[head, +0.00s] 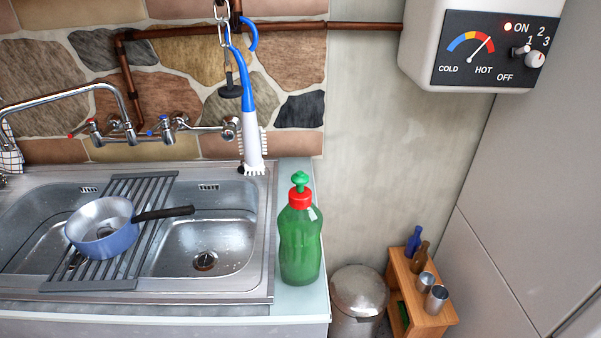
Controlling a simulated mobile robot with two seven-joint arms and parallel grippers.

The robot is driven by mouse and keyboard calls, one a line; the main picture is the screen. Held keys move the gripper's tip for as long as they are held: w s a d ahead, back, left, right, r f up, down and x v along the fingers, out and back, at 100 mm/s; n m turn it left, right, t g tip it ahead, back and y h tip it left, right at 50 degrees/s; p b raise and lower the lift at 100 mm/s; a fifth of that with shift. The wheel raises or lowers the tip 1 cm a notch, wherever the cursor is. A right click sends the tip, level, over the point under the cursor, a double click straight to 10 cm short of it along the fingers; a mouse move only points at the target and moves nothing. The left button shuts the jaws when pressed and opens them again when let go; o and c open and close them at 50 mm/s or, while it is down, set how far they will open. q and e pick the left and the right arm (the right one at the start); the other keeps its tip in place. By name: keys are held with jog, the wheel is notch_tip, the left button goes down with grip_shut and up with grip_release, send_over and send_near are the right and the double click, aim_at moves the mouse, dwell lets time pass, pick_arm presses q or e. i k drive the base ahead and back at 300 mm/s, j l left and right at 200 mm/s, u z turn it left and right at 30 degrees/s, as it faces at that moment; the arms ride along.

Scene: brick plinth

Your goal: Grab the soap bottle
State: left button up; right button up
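The soap bottle (300,243) is green with a red collar and a green nozzle. It stands upright on the pale counter strip at the right end of the sink unit, close to the counter's right edge. Nothing touches or covers it in the head view. Neither of my grippers shows in this view.
A steel sink (210,246) lies left of the bottle, with a blue pan (101,240) on a grey drying rack (110,268). A blue-and-white brush (250,130) stands behind the bottle. A metal bin (358,300) and wooden shelf (428,312) stand lower right.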

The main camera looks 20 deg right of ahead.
aim_at(299, 224)
jog(key=j+z, duration=0.15)
jog(key=j, duration=0.4)
jog(key=j+z, duration=0.15)
jog(key=j, duration=0.35)
jog(key=k+j+z, duration=0.15)
jog(key=j, duration=0.4)
jog(key=k+j+z, duration=0.15)
jog(key=j, duration=0.35)
